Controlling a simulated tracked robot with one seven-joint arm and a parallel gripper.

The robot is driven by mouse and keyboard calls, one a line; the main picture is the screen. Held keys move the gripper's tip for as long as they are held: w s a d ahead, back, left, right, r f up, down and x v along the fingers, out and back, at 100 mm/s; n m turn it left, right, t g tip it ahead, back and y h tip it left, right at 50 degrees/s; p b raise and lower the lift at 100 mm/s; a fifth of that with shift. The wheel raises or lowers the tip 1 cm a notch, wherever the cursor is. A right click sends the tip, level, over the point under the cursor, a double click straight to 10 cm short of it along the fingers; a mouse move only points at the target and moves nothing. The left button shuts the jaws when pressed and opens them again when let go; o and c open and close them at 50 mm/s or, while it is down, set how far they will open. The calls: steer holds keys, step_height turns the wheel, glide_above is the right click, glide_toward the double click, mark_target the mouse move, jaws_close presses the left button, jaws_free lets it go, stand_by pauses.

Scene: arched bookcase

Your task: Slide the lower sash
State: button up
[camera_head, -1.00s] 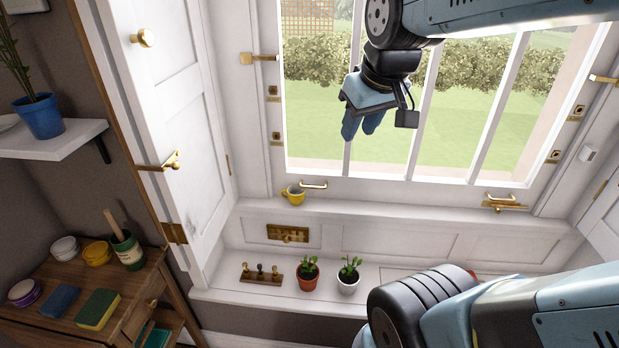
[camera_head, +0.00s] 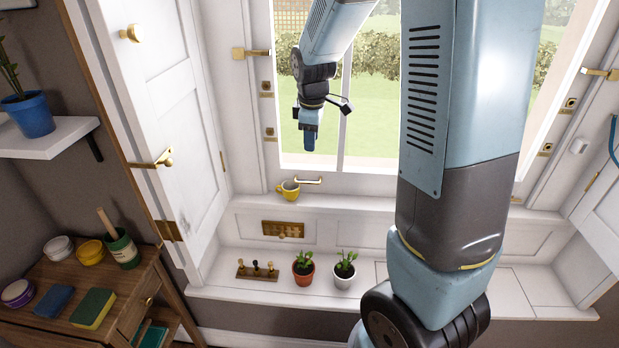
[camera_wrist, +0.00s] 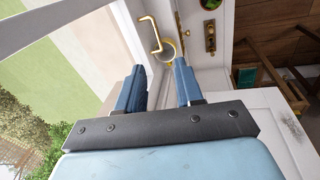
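The lower sash (camera_head: 365,184) is a white frame with tall panes, and a grassy garden shows through it. A pale, bar-shaped handle (camera_head: 308,181) is fixed on its bottom rail at the left. In the wrist view the handle (camera_wrist: 151,33) looks brass-toned and lies beyond my fingertips. My gripper (camera_head: 309,146) hangs in front of the left pane, above the handle and apart from it. In the wrist view my gripper (camera_wrist: 162,84) has its two blue fingers spread with nothing between them. My arm hides the right part of the sash.
Brass latches (camera_head: 253,53) and plates line the left jamb. Two potted plants (camera_head: 303,268) and a peg rack (camera_head: 257,271) stand on the lower ledge. A white shutter (camera_head: 165,95) is at left.

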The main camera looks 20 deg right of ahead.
steer(key=shift+n, duration=0.6)
steer(key=w+f, duration=0.1)
steer(key=f, duration=0.4)
steer(key=w+f, duration=0.2)
steer(key=f, duration=0.4)
steer(key=w+f, duration=0.1)
steer(key=f, duration=0.4)
steer(key=shift+w+d+f, duration=0.15)
steer(key=shift+d+f, duration=0.1)
steer(key=shift+d, duration=0.05)
jaws_close()
stand_by(0.5)
